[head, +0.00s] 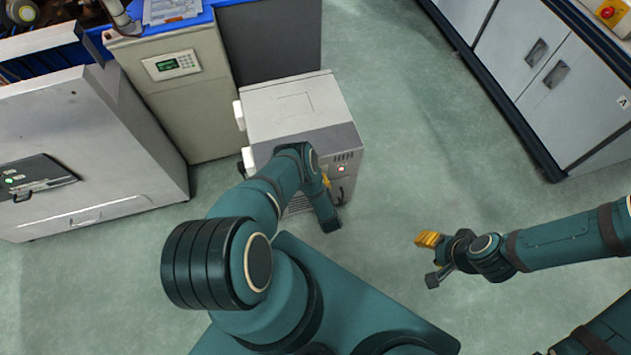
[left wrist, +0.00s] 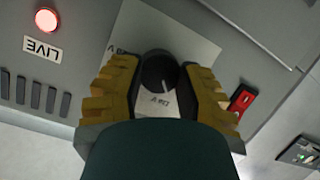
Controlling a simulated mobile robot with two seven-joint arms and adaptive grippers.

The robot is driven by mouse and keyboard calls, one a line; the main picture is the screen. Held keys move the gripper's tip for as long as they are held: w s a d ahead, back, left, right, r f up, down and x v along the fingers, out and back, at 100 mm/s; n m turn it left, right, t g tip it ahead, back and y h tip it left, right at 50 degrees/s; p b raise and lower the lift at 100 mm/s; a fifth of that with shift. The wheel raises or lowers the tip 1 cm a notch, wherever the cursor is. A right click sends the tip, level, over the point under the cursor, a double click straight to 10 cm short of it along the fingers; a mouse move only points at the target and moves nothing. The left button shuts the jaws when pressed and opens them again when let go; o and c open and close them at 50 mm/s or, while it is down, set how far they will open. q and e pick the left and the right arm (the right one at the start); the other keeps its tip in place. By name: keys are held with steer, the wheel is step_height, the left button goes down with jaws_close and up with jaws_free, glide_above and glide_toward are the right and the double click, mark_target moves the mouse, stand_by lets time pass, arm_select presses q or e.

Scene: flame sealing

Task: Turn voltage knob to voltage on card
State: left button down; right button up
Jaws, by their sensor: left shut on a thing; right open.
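The black voltage knob (left wrist: 158,72) sits on the grey front panel of a machine, over a pale card or plate (left wrist: 195,45) with small printed marks that I cannot read fully. In the left wrist view, the yellow fingers of my left gripper (left wrist: 160,90) are on both sides of the knob and shut on it. In the head view my left arm hides the knob and most of its gripper at the front of the grey cabinet (head: 300,100). My right gripper (head: 432,258) is open and empty over the floor at right.
A lit red lamp (left wrist: 46,19) above a LIVE label (left wrist: 42,50), vent slots and a red switch (left wrist: 241,100) are on the panel. Grey cupboards (head: 560,80) stand at right. Green floor between is clear.

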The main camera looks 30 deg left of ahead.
arm_select(q)
steer(key=shift+w+a+r+m+g+y, duration=0.15)
steer(key=shift+w+m+g+y, duration=0.15)
steer(key=shift+m, duration=0.4)
steer(key=shift+c, duration=2.3)
jaws_free()
steer(key=shift+s, duration=0.2)
steer(key=v, duration=0.7)
steer(key=shift+d, duration=0.25)
